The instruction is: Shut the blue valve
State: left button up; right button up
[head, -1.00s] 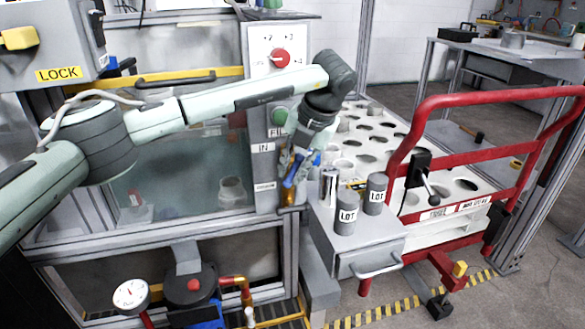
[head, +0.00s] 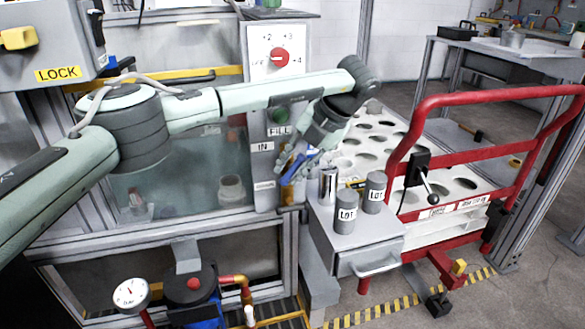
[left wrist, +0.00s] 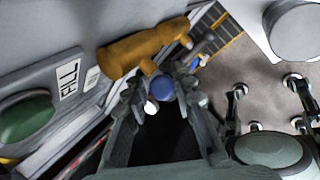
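The blue valve (head: 291,166) is on the front of the machine, below the FILL and IN labels. It has a blue handle on a brass-coloured body. In the left wrist view, the brass body (left wrist: 143,48) lies across the top, with the blue handle's rounded end (left wrist: 162,88) below it. My left gripper (head: 300,160) is at the handle. In the left wrist view, its fingertips (left wrist: 165,94) stand on either side of the blue end, very close to it. Whether they press on it cannot be told. My right gripper is not in view.
A silver can (head: 328,185) and two grey LOT cylinders (head: 346,213) (head: 375,192) stand just right of the valve. A white tray with round holes (head: 400,150) and a red rail (head: 480,97) are further right. A green button (head: 279,115) is above.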

pick_arm(q)
jog(key=shift+o, duration=1)
jog(key=v, duration=1.2)
